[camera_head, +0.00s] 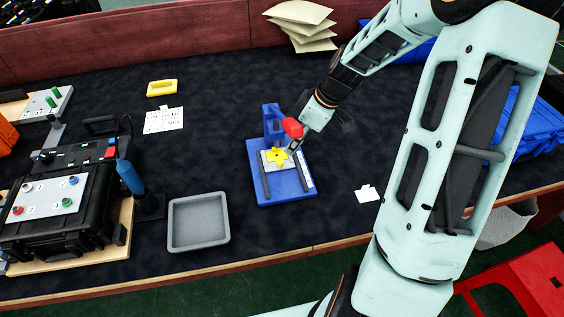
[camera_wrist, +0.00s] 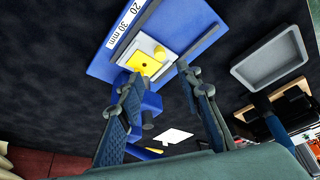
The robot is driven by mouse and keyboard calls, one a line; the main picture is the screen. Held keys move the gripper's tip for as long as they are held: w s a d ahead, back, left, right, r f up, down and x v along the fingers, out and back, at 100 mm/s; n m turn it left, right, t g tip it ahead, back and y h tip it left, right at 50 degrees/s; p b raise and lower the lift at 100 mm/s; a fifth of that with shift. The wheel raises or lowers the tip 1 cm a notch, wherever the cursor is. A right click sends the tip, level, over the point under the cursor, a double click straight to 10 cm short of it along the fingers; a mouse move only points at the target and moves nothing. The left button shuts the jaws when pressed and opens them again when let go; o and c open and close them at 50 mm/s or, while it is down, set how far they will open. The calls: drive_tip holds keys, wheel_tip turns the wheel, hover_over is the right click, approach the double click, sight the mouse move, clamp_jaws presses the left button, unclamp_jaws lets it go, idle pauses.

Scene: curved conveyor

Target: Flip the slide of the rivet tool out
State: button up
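The blue rivet tool (camera_head: 273,190) stands upright on the dark table mat, with a post at its back and a red knob (camera_head: 293,128) at its top. Its light grey slide plate (camera_head: 268,160) carries a yellow piece (camera_head: 278,155) and lies on the blue base. The plate (camera_wrist: 175,35) and yellow piece (camera_wrist: 148,62) also show in the wrist view, beside a white scale strip (camera_wrist: 125,28). My gripper (camera_wrist: 158,72) is open and empty, its fingers apart in front of the tool. In the head view my gripper (camera_head: 300,143) is close beside the knob; contact cannot be told.
A grey tray (camera_head: 198,243) stands front left of the tool, with a black case (camera_head: 65,215) and blue-handled screwdriver (camera_head: 130,177) farther left. A note (camera_head: 163,121) and yellow block (camera_head: 161,87) lie behind. Envelopes (camera_head: 303,20) and blue crates (camera_head: 528,125) stand behind and right.

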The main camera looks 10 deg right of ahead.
sight(281, 162)
drive_tip(key=x, duration=1)
drive_tip(key=shift+f, duration=0.1)
drive_tip(key=shift+c, duration=0.3)
clamp_jaws()
